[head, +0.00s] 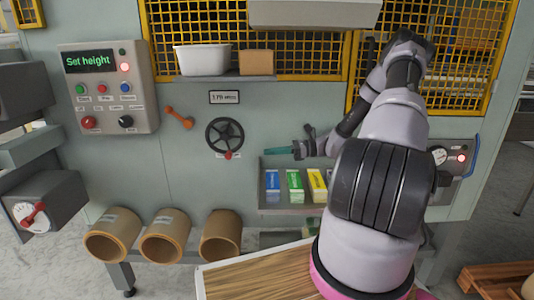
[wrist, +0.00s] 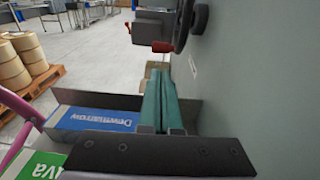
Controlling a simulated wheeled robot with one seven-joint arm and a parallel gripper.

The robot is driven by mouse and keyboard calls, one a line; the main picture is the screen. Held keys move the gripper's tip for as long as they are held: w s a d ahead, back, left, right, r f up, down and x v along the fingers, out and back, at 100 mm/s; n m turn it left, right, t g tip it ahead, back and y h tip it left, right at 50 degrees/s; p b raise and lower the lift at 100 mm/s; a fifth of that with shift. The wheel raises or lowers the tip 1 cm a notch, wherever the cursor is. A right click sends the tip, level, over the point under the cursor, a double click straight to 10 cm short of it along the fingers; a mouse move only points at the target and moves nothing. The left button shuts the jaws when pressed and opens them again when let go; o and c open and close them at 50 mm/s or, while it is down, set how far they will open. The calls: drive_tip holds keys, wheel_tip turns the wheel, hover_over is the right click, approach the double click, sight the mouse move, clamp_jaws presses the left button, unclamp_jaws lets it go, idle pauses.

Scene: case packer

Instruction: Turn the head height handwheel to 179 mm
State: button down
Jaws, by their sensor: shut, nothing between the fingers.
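The black head height handwheel (head: 224,137) is on the machine's front panel, with a red knob (head: 228,155) at its bottom. A small plate (head: 224,97) above it carries a readout in mm, too small to read surely. My gripper (head: 270,150) is to the right of the wheel, its teal fingers pointing left, apart from it. In the wrist view the fingers (wrist: 165,95) are together and empty. The wheel (wrist: 194,20) and its red knob (wrist: 163,47) are ahead of them there.
A rack (head: 262,200) of coloured boxes is below my gripper. An orange lever (head: 179,118) is left of the wheel. A control box (head: 107,90) shows "Set height". A shelf (head: 220,78) holds a white tub (head: 202,60). Several tan rolls (head: 165,236) are low down.

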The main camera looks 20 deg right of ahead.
drive_tip(key=x, duration=1.1)
drive_tip(key=shift+a, duration=0.15)
drive_tip(key=shift+f, duration=0.1)
drive_tip(key=shift+w+a+f+y, duration=0.15)
drive_tip(key=shift+w+a+y, duration=0.1)
drive_tip(key=shift+a+y, duration=0.25)
